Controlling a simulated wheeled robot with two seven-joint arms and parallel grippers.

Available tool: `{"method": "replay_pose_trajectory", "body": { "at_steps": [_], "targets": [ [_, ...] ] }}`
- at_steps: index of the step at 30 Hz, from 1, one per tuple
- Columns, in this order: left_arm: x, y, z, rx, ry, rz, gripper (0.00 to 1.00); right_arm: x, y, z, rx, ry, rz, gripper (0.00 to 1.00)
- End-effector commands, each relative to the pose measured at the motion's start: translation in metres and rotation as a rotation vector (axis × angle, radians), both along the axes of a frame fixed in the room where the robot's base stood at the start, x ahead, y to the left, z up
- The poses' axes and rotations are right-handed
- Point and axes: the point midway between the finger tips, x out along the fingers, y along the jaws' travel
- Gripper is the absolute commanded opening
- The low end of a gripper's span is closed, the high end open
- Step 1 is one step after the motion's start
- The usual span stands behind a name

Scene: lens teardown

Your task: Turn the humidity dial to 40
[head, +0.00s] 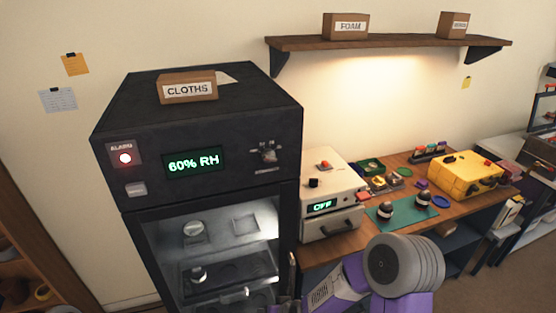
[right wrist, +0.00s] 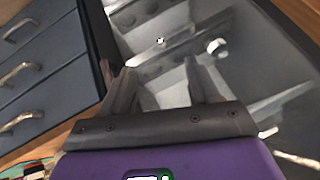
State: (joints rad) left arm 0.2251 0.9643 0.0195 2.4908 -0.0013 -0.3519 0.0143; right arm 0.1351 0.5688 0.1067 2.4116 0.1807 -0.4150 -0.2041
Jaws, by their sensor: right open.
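The humidity dial (head: 268,155) is a small knob on the upper right of the black cabinet's (head: 215,110) front panel. Its tick labels are too small to read. The green display (head: 193,162) to its left reads 60% RH. My right arm comes in at the bottom of the head view, to the right of the cabinet. In the right wrist view my right gripper (right wrist: 160,68) has its two fingers apart with nothing held between them. It is in front of the glassy lower part of the cabinet, below the dial, and not touching it. My left gripper is out of view.
A CLOTHS box (head: 187,88) sits on the cabinet. A white device (head: 332,190) showing OFF stands on the bench right beside the cabinet, with a yellow case (head: 465,175) farther right. Drawers (right wrist: 30,70) show left of the gripper.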

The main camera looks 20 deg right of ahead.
Motion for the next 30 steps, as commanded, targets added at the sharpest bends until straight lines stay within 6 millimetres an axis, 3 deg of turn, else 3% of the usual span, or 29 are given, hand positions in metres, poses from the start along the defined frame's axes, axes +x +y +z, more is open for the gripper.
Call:
{"method": "replay_pose_trajectory", "body": {
  "at_steps": [1, 5, 6, 9, 12, 15, 18, 21, 25, 30],
  "targets": [
    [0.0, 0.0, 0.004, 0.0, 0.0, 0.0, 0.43, 0.025, -0.005, 0.046, -0.022, -0.117, -0.01, 0.61],
    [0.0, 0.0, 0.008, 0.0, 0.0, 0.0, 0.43, 0.066, -0.016, 0.155, -0.074, -0.377, -0.036, 0.61],
    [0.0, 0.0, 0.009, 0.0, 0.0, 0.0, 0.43, 0.073, -0.019, 0.19, -0.09, -0.455, -0.046, 0.61],
    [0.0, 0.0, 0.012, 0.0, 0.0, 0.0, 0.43, 0.079, -0.024, 0.274, -0.124, -0.635, -0.072, 0.61],
    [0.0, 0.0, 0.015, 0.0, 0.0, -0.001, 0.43, 0.072, -0.03, 0.346, -0.151, -0.783, -0.1, 0.61],
    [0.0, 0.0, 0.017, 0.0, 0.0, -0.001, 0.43, 0.061, -0.033, 0.398, -0.169, -0.89, -0.123, 0.61],
    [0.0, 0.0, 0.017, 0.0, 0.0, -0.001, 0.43, 0.051, -0.036, 0.43, -0.181, -0.956, -0.14, 0.61],
    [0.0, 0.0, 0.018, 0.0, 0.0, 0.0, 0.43, 0.048, -0.037, 0.444, -0.186, -0.986, -0.149, 0.61],
    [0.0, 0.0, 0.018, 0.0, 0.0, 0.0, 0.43, 0.056, -0.037, 0.447, -0.186, -0.992, -0.15, 0.61],
    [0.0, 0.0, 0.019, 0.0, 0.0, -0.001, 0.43, 0.081, -0.036, 0.446, -0.186, -0.989, -0.149, 0.61]
  ]
}}
